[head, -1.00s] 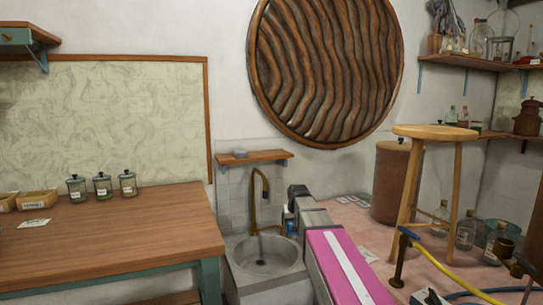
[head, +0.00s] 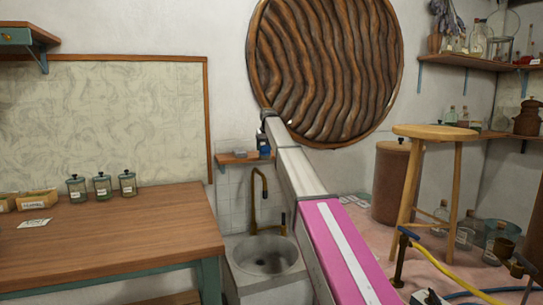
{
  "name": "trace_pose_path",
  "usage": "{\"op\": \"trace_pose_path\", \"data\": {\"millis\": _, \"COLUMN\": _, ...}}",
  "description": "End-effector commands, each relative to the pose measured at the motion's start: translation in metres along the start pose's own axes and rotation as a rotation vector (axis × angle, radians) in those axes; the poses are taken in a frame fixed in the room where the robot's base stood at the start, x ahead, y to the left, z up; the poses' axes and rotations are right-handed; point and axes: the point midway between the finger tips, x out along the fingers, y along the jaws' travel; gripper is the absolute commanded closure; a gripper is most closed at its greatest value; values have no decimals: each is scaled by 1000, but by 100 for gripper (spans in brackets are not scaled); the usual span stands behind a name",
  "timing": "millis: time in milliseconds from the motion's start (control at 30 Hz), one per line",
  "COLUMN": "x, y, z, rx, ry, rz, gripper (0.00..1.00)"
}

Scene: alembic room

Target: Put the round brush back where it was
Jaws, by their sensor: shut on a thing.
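My gripper (head: 263,147) is at the far end of my arm, in front of the right part of the small wooden shelf (head: 226,158) above the sink. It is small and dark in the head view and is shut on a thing. A small blue patch shows at its tip; I take this to be the round brush, but its shape is too small and too covered to make out. I cannot tell whether it touches the shelf. A small grey item (head: 240,151) lies on the shelf, left of my gripper.
The sink (head: 264,256) with a brass tap (head: 256,200) is below the shelf. A wooden table (head: 110,235) with several jars is at left. A large round carved panel (head: 325,60) hangs above. A stool (head: 435,131) and a brown barrel (head: 390,180) stand at right.

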Motion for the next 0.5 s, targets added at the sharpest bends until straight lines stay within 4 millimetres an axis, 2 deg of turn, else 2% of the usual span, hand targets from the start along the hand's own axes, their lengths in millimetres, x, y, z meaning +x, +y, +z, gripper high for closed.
{"op": "trace_pose_path", "data": {"millis": 33, "x": -11, "y": -5, "z": -32, "rx": -11, "ry": 2, "rz": -5, "gripper": 66}}
{"op": "trace_pose_path", "data": {"millis": 200, "x": -41, "y": -20, "z": -85, "rx": -42, "ry": 1, "rz": -16, "gripper": 66}}
{"op": "trace_pose_path", "data": {"millis": 333, "x": -57, "y": -27, "z": -109, "rx": -56, "ry": 1, "rz": -21, "gripper": 66}}
{"op": "trace_pose_path", "data": {"millis": 500, "x": -65, "y": -30, "z": -121, "rx": -64, "ry": 0, "rz": -25, "gripper": 66}}
